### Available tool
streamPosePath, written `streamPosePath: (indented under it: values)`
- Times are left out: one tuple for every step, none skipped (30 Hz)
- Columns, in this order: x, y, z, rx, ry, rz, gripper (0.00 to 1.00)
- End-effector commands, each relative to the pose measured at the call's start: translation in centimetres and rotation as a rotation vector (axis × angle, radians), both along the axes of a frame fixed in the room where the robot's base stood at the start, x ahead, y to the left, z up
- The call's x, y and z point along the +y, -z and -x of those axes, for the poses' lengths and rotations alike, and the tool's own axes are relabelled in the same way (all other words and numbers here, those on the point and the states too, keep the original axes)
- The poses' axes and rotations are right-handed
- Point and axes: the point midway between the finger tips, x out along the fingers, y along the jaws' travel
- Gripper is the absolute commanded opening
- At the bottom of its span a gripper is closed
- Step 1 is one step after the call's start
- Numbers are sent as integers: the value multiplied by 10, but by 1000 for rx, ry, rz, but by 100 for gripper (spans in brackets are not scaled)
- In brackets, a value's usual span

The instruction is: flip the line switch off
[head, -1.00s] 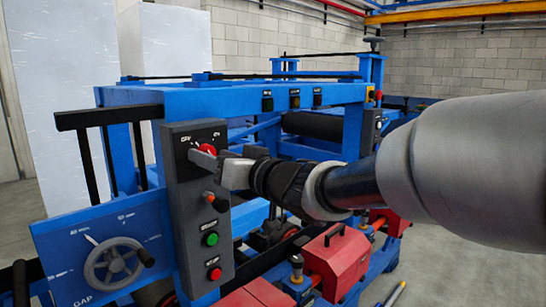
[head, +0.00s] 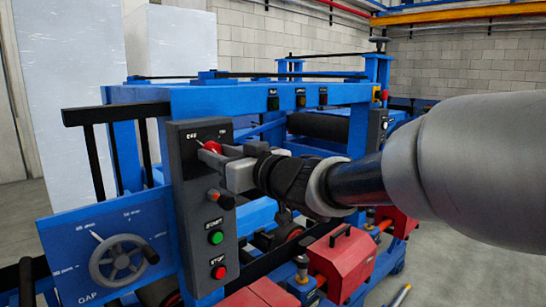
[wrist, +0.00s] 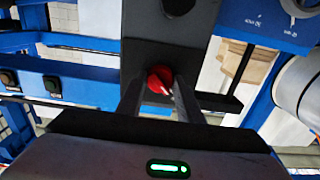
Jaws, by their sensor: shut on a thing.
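The line switch appears to be the red rotary knob (head: 210,147) at the top of the grey control box (head: 188,170), under two small labels, the left reading OFF. My gripper (head: 222,156) reaches in from the right and is shut on this knob. In the wrist view the red knob (wrist: 159,79) sits between the two fingers of my gripper (wrist: 160,92). The fingers partly cover the knob, so I cannot tell exactly which label it points to.
Below on the box are a red-tipped selector (head: 218,198), a green START button (head: 215,237) and a red STOP button (head: 218,272). A handwheel (head: 118,260) stands at lower left. Red housings (head: 340,258) lie below my arm. Open floor is at right.

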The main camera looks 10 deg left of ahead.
Motion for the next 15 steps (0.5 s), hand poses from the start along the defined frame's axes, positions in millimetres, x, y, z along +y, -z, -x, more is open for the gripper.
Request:
streamPosePath:
  values:
    - [0, 0, 0, -5, 0, 5, 11]
    - [0, 0, 0, -5, 0, 5, 11]
    - [0, 0, 0, -4, 0, 5, 11]
    - [0, 0, 0, -4, 0, 5, 11]
    - [0, 0, 0, -4, 0, 5, 11]
    - [0, 0, 0, -4, 0, 5, 11]
    - [0, 0, 0, -4, 0, 5, 11]
    - [0, 0, 0, -4, 0, 5, 38]
    - [0, 0, 0, -3, 0, 4, 45]
    - [0, 0, 0, -3, 0, 4, 50]
    - [0, 0, 0, -3, 0, 4, 52]
    - [0, 0, 0, -2, 0, 3, 52]
    - [0, 0, 0, -2, 0, 3, 52]
    - [0, 0, 0, -2, 0, 3, 52]
    - [0, 0, 0, -2, 0, 3, 52]
